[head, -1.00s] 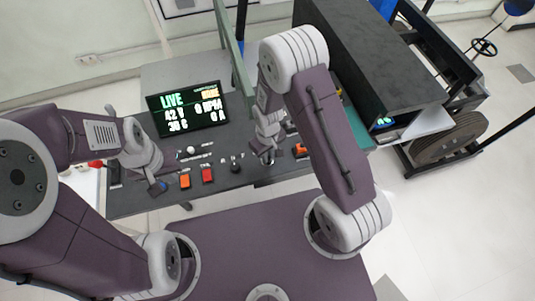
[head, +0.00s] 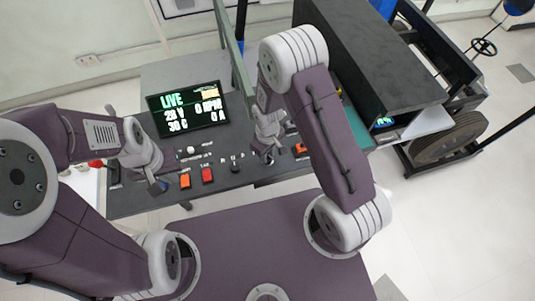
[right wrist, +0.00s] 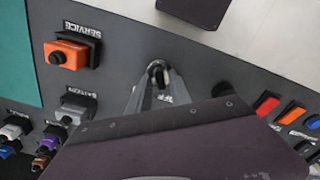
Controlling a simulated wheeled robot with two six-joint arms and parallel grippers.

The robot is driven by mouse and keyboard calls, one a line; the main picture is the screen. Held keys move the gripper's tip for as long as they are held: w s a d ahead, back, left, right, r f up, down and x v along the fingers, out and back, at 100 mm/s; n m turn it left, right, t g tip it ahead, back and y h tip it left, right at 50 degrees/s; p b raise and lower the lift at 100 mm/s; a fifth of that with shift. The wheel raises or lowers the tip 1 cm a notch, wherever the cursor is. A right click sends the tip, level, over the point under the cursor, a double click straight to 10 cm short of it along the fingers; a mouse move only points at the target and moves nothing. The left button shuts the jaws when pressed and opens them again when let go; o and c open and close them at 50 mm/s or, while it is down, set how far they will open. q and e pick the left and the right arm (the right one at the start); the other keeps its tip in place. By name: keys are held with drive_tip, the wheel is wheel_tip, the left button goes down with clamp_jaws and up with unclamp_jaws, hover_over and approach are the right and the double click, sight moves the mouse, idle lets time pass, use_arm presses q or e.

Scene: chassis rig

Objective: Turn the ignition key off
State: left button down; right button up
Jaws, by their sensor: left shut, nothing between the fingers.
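My right gripper (head: 267,155) is over the right part of the dark control panel (head: 232,178) in the head view. In the right wrist view its two grey fingers (right wrist: 156,80) come together around a small dark piece, which looks like the ignition key (right wrist: 156,70). The fingers hide most of the key, so its angle is hard to read. A label beside the fingers is partly covered. My left gripper (head: 158,187) is shut and empty above the panel's left part. The display (head: 187,110) reads LIVE, 28 V, 0 RPM and 0 A.
An orange SERVICE button (right wrist: 68,54) and a grey switch (right wrist: 72,110) stand left of my right gripper in the wrist view. Orange (head: 185,181) and red (head: 207,175) switches sit between my grippers. A green post (head: 232,60) rises behind the panel, and a large black box (head: 370,55) stands right.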

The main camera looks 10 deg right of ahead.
idle(0.3)
wheel_tip(320, 180, up, 9)
idle(0.4)
idle(0.3)
